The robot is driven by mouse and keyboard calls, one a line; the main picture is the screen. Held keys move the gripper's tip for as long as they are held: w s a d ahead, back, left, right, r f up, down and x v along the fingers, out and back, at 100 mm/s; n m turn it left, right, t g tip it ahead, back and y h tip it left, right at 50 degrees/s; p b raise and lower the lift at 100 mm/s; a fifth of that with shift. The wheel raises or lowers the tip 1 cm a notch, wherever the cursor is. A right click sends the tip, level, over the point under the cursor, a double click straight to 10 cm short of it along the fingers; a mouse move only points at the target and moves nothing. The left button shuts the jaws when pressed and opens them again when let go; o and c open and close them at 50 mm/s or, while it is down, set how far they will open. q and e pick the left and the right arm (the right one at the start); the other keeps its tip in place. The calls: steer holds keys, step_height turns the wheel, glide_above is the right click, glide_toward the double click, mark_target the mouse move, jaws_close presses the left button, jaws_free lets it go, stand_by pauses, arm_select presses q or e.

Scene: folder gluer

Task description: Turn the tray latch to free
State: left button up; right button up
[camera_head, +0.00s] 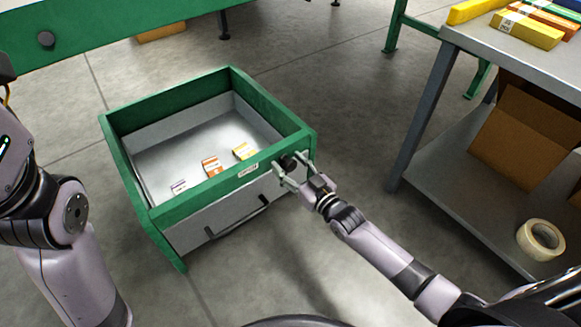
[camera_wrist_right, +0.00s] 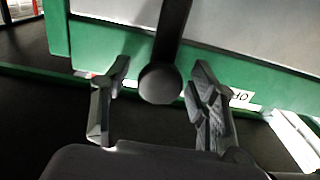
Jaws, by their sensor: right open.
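The tray (camera_head: 160,216) is a green-framed box with a grey front and dark handle, standing low at the middle left in the head view. The tray latch (camera_head: 287,162) is a dark knob at its front right corner. In the right wrist view the latch (camera_wrist_right: 160,84) shows as a black lever with a round end. My right gripper (camera_head: 293,167) is open at that corner. In the wrist view its fingers (camera_wrist_right: 160,70) stand on either side of the knob, with visible gaps. My left arm shows at the left, but its gripper is out of view.
Several small cartons (camera_head: 211,166) lie in the tray. A white label (camera_head: 248,170) is on its front rim. A grey shelf table (camera_head: 520,62) stands at the right, with a cardboard box (camera_head: 520,135) and tape roll (camera_head: 540,240) on its lower shelf. A green beam (camera_head: 120,28) crosses the upper left.

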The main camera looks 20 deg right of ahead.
steer(key=shift+c, duration=0.3)
jaws_close()
stand_by(0.4)
